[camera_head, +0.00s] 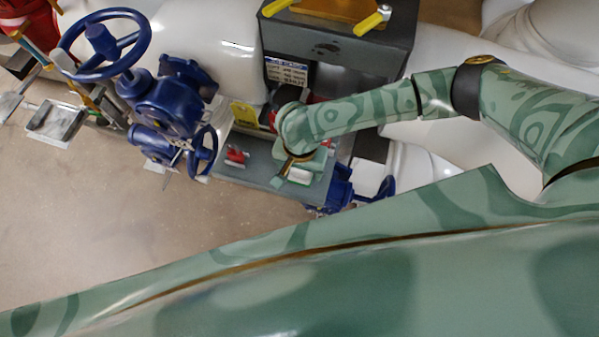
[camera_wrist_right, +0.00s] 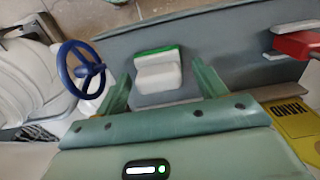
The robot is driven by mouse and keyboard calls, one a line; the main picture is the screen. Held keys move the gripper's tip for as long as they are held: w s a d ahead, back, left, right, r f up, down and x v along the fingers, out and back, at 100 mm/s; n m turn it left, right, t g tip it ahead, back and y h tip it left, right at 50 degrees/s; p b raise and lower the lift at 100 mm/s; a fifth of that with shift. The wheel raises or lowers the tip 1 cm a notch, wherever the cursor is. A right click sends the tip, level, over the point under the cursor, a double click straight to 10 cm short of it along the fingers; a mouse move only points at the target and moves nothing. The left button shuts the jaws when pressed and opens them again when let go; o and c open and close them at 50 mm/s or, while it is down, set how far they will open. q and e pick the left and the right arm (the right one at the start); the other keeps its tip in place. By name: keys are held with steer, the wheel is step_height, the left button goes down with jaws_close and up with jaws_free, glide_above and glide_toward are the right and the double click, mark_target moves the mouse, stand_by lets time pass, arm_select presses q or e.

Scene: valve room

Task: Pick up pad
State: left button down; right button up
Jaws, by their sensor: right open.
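The pad (camera_wrist_right: 158,76), a white block with a green layer along its far edge, lies on the grey bench surface in the right wrist view. In the head view it shows as a small white patch (camera_head: 300,176) beside my right gripper, partly hidden by it. My right gripper (camera_head: 292,166) is over the bench top. In the right wrist view its two green fingers (camera_wrist_right: 163,88) are open, one on each side of the pad, with a gap to it on both sides. How high the fingertips are above the bench is hard to tell. My left gripper is not in view.
The narrow grey bench (camera_head: 240,172) holds a red-handled tool (camera_head: 237,157) left of the pad. A yellow sign (camera_head: 245,114) stands behind. Blue valves and a handwheel (camera_head: 105,45) crowd the left, and another blue valve (camera_head: 342,188) is close right. A job card (camera_head: 287,73) hangs behind.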

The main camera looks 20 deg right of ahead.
steer(key=shift+s+r, duration=0.1)
steer(key=c, duration=1.1)
steer(key=shift+o, duration=0.2)
steer(key=shift+r+p, duration=0.3)
steer(key=shift+p, duration=0.05)
step_height(320, 180, up, 2)
steer(key=shift+r+p, duration=0.25)
steer(key=shift+p, duration=0.65)
steer(key=s+d+r+p, duration=0.2)
steer(key=s+r+p, duration=0.6)
steer(key=s, duration=0.5)
steer(key=shift+s+d+r, duration=0.3)
steer(key=shift+s+r, duration=0.1)
steer(key=shift+r, duration=0.55)
